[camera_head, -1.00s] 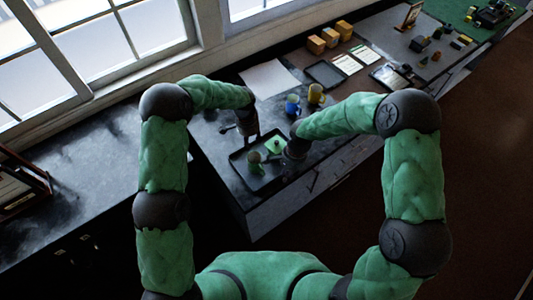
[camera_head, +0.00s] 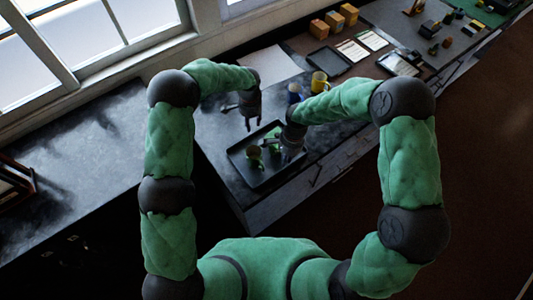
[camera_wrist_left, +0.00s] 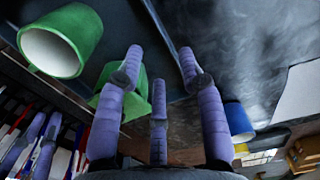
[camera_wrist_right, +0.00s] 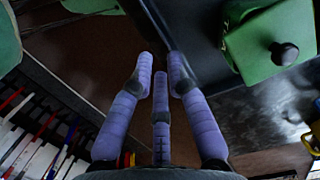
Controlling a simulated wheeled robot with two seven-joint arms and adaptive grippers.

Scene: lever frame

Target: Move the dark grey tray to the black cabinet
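The dark grey tray (camera_head: 262,184) lies on the counter, carrying a green mug (camera_head: 254,153) and a green pot with a dark knob (camera_wrist_right: 268,50). The mug also shows large in the left wrist view (camera_wrist_left: 62,42). My left gripper (camera_head: 253,124) is just behind the tray's back edge, fingers downward and spread. Its fingertips (camera_wrist_left: 160,52) are near the tray rim; contact is unclear. My right gripper (camera_head: 292,152) is at the tray's right side and hides part of it. Its fingertips (camera_wrist_right: 160,58) are partly apart beside the rim. The black cabinet cannot be identified for certain.
A blue mug (camera_head: 295,92) and a yellow mug (camera_head: 319,82) stand behind the right gripper. A black counter (camera_head: 90,165) at left is largely bare. Farther back are a paper sheet (camera_head: 268,66), a second dark tray (camera_head: 328,62) and orange boxes (camera_head: 335,20).

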